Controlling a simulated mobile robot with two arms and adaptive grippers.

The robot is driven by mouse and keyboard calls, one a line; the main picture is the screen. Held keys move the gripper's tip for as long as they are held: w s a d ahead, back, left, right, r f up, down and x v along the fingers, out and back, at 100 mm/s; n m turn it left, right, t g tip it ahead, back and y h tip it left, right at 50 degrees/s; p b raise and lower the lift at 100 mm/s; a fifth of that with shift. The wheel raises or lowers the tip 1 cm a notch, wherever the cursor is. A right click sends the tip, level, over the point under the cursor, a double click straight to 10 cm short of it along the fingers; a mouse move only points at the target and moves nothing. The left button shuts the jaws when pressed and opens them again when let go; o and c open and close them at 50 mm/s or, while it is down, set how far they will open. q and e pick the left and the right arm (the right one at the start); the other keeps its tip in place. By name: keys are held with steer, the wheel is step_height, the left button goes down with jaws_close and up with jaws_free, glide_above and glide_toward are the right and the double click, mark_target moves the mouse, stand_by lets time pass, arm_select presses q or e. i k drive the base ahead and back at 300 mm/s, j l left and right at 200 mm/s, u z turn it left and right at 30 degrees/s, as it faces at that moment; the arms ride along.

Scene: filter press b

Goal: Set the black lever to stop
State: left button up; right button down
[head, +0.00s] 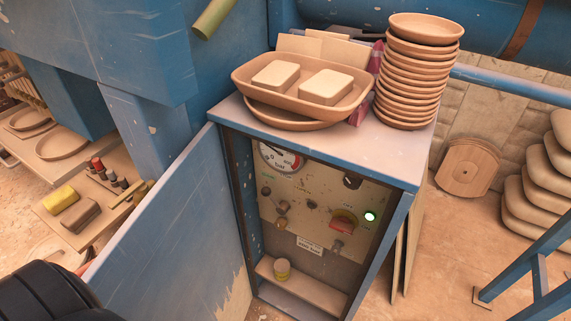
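The open blue cabinet (236,160) holds a beige control panel (308,232). A dark knob or lever handle (352,181) sits at the panel's upper right, just under the cabinet top; its setting is too small to read. Several small dark knobs are at the panel's left and middle. I cannot read a stop mark. Neither gripper shows; a black rounded part at the lower left is probably my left arm.
The cabinet door (165,235) stands open to the left. A clay tray (300,97) and stacked bowls (413,85) stand on top.

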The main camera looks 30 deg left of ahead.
mark_target(283, 208)
steer(key=i+j+u, duration=0.15)
steer(key=u, duration=0.8)
